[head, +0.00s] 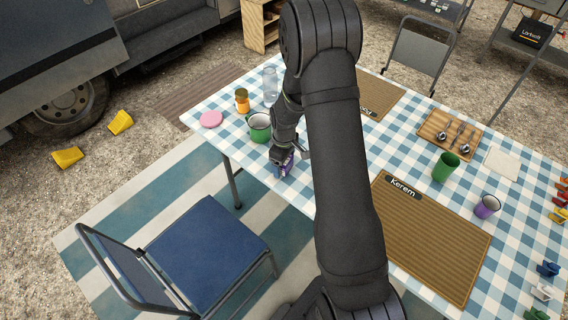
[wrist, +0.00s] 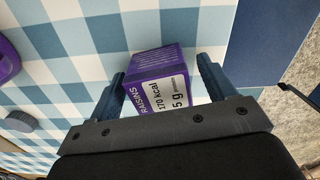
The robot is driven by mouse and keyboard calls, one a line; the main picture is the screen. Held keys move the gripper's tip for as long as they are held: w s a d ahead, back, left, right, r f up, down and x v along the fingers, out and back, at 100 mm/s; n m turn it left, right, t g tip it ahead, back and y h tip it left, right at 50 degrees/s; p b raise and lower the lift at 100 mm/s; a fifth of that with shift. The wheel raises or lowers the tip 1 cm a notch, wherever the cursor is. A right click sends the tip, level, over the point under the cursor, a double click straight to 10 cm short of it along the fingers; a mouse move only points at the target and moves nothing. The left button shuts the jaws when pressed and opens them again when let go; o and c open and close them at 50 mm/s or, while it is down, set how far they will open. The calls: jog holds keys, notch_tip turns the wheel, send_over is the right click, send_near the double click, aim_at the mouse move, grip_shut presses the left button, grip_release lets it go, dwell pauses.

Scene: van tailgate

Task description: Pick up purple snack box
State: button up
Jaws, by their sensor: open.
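The purple snack box (wrist: 158,75) lies on the blue-and-white checked cloth, with "RAISINS" and other print on a label face in the wrist view. In the head view a small part of the purple box (head: 287,166) shows beside my gripper (head: 285,160), near the table's edge. In the wrist view my gripper (wrist: 163,85) is open, with one finger on each side of the box. The left finger is close to the box, and a gap shows at the right finger. I cannot tell whether either finger touches it.
A green mug (head: 259,128), an orange jar (head: 242,100), a clear jar (head: 270,86) and a pink disc (head: 211,119) stand near the gripper. A placemat (head: 430,240) marked "Kerem", a green cup (head: 446,166) and a purple mug (head: 487,206) are to the right. A blue chair (head: 205,250) stands at the table's edge.

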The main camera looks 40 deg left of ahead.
jog(key=c, duration=1.1)
jog(key=shift+r, duration=0.15)
